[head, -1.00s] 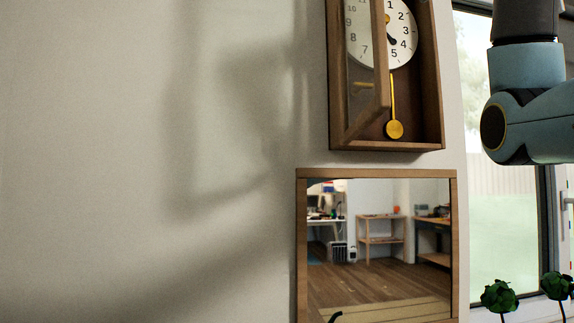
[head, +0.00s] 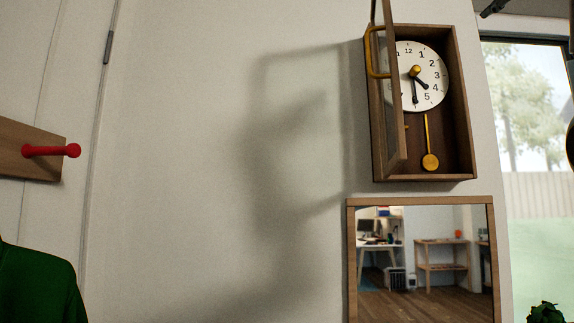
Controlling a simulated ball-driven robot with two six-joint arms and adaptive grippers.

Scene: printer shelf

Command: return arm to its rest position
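My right arm shows only as a dark strip (head: 570,140) at the right edge in the head view. A small dark piece at the top right (head: 492,8) may be part of my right gripper; it is cut off by the frame, so its fingers cannot be made out. My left gripper is not in the view. A wooden wall clock (head: 463,110) hangs at the upper right, its glass door (head: 392,130) swung open to the left. The door's brass handle (head: 373,55) is free, with no gripper on it.
A wood-framed mirror (head: 352,260) hangs below the clock. A window (head: 530,130) is at the right, with a green plant (head: 546,313) below. A wooden rail (head: 30,140) with a red peg (head: 52,151) and a green garment (head: 40,290) are at the left. The wall between is bare.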

